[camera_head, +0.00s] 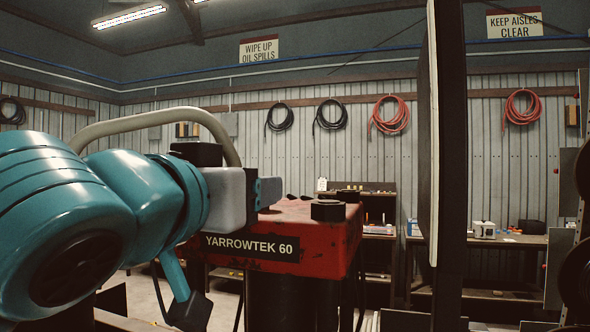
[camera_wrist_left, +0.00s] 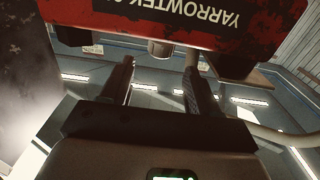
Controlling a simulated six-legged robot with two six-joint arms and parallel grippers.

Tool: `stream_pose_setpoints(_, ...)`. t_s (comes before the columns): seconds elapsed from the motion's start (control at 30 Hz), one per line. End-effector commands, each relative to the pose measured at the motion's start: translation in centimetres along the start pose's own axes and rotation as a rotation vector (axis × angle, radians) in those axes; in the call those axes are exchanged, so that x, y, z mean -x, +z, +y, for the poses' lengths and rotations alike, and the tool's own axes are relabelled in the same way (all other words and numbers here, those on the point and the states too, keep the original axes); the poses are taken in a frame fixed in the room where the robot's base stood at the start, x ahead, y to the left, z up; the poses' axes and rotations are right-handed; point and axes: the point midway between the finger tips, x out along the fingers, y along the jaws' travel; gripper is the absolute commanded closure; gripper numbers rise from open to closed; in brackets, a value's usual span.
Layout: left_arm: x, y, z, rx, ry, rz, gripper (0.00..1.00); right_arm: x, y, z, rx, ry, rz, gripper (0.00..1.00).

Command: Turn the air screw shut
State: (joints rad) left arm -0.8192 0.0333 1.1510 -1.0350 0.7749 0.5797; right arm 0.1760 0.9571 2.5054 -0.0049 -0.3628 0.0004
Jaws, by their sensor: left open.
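The red crimper head, labelled YARROWTEK 60 (camera_head: 300,262), stands in front of me. It is upside down in the left wrist view (camera_wrist_left: 200,35). There, a small grey cylinder (camera_wrist_left: 160,48) stands out from its top between dark blocks. It may be the air screw, but I cannot tell for sure. My left gripper (camera_head: 268,191) is at the crimper's top left edge. Its two fingers (camera_wrist_left: 160,66) are apart and empty, pointing toward the cylinder, which appears between their tips. I see no contact. The gripper and arm hide part of the crimper top in the head view.
A curved grey tube (camera_head: 160,115) arches behind my left arm. A tall dark post (camera_head: 451,150) blocks the view to the right. Workbenches (camera_head: 510,240) and wall-hung hoses (camera_head: 389,115) are farther back.

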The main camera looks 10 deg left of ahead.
Motion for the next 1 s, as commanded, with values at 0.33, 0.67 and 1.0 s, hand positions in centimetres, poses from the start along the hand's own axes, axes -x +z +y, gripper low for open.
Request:
stream_pose_setpoints(0.33, -3.9, 0.0, -0.1, 0.0, 0.0, -0.001, 0.39, 1.4, 0.0, -0.5, 0.0, 0.0, 0.0, 0.57)
stream_pose_setpoints(0.67, -3.9, 0.1, -0.1, -0.001, 0.0, -0.001, 0.65, 1.4, 0.0, -0.5, 0.0, 0.0, 0.001, 0.57)
stream_pose_setpoints(1.0, -4.0, 0.5, 0.4, -0.005, -0.052, -0.003, 0.95, 0.3, 0.0, -0.1, 0.0, 0.0, 0.0, 0.57)
